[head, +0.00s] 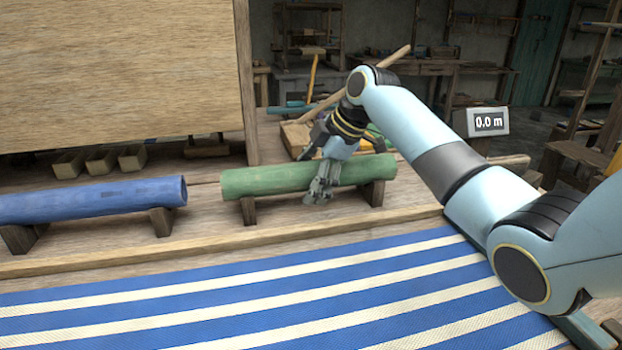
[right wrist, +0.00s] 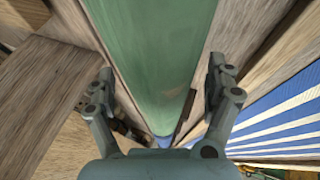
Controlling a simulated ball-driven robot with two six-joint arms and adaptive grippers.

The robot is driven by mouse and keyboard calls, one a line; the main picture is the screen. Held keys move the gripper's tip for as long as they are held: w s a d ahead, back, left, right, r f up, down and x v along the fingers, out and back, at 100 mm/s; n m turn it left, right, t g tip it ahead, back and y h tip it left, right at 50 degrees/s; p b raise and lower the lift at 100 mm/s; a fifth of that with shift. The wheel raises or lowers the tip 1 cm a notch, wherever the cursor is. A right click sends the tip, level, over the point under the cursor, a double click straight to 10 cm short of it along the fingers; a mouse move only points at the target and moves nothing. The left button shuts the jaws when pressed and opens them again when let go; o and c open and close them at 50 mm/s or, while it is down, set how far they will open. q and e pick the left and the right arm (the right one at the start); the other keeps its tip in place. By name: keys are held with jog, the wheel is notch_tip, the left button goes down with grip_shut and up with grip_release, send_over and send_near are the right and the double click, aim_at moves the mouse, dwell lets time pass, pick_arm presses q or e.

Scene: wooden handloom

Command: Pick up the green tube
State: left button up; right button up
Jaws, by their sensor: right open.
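The green tube (head: 270,180) lies across two small wooden cradles (head: 248,212) on the wooden bench in the head view. My right gripper (head: 322,190) is at the tube, right of its middle, and hides part of it. In the right wrist view, the green tube (right wrist: 155,50) runs between the two open fingers of my right gripper (right wrist: 165,85). One finger is on each side of it, with a gap showing beside the tube. My left gripper is not in view.
A blue tube (head: 90,200) rests on similar cradles to the left. Striped blue and white cloth (head: 240,300) covers the front. A large wooden panel (head: 110,70) stands at the back left. A small display (head: 488,122) reads 0.0 m.

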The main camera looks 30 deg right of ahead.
aim_at(311, 161)
jog(key=shift+c, duration=0.2)
jog(key=c, duration=1.5)
jog(key=shift+c, duration=0.2)
notch_tip(311, 161, up, 4)
jog(key=shift+w+p, duration=0.1)
jog(key=shift+p, duration=0.25)
jog(key=w+d+r, duration=0.3)
jog(key=d+r, duration=0.4)
jog(key=d, duration=0.4)
jog(key=shift+d, duration=0.15)
